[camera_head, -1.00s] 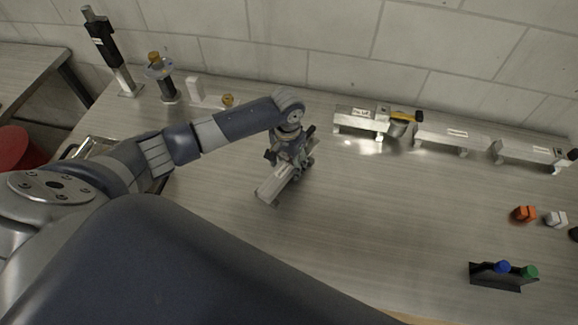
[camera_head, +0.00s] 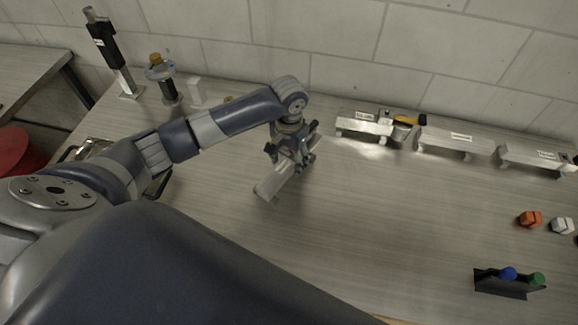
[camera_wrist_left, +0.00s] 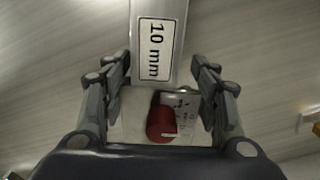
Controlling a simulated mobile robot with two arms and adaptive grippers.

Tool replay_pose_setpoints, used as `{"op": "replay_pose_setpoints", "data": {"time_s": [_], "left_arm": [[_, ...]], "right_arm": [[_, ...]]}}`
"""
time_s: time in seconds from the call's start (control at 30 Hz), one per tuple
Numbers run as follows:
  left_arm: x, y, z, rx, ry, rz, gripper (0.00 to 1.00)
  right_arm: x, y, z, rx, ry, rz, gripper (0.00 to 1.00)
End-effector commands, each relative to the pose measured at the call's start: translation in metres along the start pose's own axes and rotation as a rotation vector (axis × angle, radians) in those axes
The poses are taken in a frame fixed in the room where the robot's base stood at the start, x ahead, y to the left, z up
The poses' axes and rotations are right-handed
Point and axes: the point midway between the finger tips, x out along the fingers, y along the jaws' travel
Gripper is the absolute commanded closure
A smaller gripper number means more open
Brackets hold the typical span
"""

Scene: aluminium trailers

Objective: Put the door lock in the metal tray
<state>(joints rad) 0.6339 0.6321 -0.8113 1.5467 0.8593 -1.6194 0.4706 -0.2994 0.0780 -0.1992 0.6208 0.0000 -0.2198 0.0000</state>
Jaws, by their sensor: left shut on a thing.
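My left gripper (camera_head: 290,156) is shut on a silver bar-like piece (camera_head: 274,187) over the middle of the table, and the bar slants down to the left. In the left wrist view the bar (camera_wrist_left: 158,80) carries a "10 mm" label, and a red cylinder (camera_wrist_left: 161,122) shows between the fingers. I cannot tell for sure which part is the door lock. The metal tray (camera_head: 93,146) is at the left of the table, largely hidden behind my left arm. My right gripper is not in view.
Labelled silver holders (camera_head: 456,142) line the back right, one with a yellow-black item (camera_head: 408,120). Small orange (camera_head: 530,219) and white (camera_head: 562,226) blocks and a black holder (camera_head: 507,283) stand at the right. Upright fixtures (camera_head: 163,80) stand back left. The middle right is clear.

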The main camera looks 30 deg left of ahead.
Motion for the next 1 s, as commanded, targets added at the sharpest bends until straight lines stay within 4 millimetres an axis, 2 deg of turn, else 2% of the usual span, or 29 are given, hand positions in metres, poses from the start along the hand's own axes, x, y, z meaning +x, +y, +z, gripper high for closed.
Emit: {"op": "replay_pose_setpoints", "data": {"time_s": [0.6,0.8,1.0], "left_arm": [[-0.011,0.094,0.086,0.004,0.004,0.005,0.96],[-0.015,0.111,0.102,0.002,0.004,0.004,0.96],[-0.016,0.117,0.109,0.0,0.004,0.003,0.96]], "right_arm": [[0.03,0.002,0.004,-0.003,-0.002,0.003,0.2],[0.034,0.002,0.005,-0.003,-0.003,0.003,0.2],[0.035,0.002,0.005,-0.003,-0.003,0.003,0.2]]}}
